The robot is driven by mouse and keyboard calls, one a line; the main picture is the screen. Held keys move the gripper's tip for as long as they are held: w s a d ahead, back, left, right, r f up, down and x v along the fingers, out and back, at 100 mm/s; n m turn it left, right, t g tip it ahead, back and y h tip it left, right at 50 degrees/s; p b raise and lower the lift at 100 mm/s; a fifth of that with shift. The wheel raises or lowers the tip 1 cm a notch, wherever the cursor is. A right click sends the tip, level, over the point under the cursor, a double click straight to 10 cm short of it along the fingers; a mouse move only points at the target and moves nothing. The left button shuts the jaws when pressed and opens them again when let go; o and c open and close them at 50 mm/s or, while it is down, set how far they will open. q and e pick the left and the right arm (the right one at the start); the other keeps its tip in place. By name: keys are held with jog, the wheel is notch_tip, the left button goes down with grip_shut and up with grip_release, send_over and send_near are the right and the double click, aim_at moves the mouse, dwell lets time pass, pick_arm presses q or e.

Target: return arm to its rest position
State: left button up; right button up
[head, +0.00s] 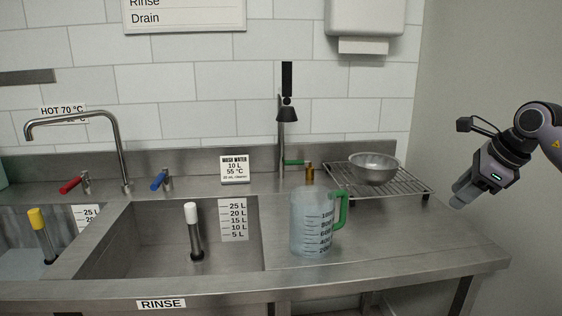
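My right arm comes in from the right edge, and its gripper (461,193) hangs above and beyond the right end of the steel counter, tilted down to the left. It is clear of the counter and of the objects on it. Its fingers are small and seen from the side, so whether they are open or shut is not clear. No held object can be made out. My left arm and gripper are not in view.
A clear measuring jug (313,238) with a green handle stands on the counter (400,243). A metal bowl (374,170) sits on a wire rack (415,184) near the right arm. Sinks with a tap (121,150) and standing plugs (195,235) lie left. The counter's right end is clear.

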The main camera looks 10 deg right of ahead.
jog(key=w+a+f+y, duration=0.35)
jog(key=a+f, duration=0.25)
jog(key=a, duration=0.4)
jog(key=s+a+f+m+t+y, duration=0.2)
jog(key=a+f+m+y, duration=0.25)
jog(key=a, duration=0.65)
jog(key=s+a+f+m+t+y, duration=0.15)
jog(key=a+f+m+y, duration=0.35)
jog(key=a, duration=0.7)
jog(key=s+d+f+m+h, duration=0.2)
jog(key=s+f+m+h, duration=0.4)
jog(key=s+f+m, duration=0.5)
jog(key=s+d+f+m+h+p, duration=0.1)
jog(key=s+f+m+h, duration=0.5)
jog(key=m, duration=1.6)
jog(key=s+f+t, duration=0.1)
jog(key=s+f, duration=0.4)
jog(key=f, duration=0.1)
jog(key=shift+d+f+m+h, duration=0.3)
jog(key=shift+d+m, duration=0.05)
jog(key=shift+d, duration=0.05)
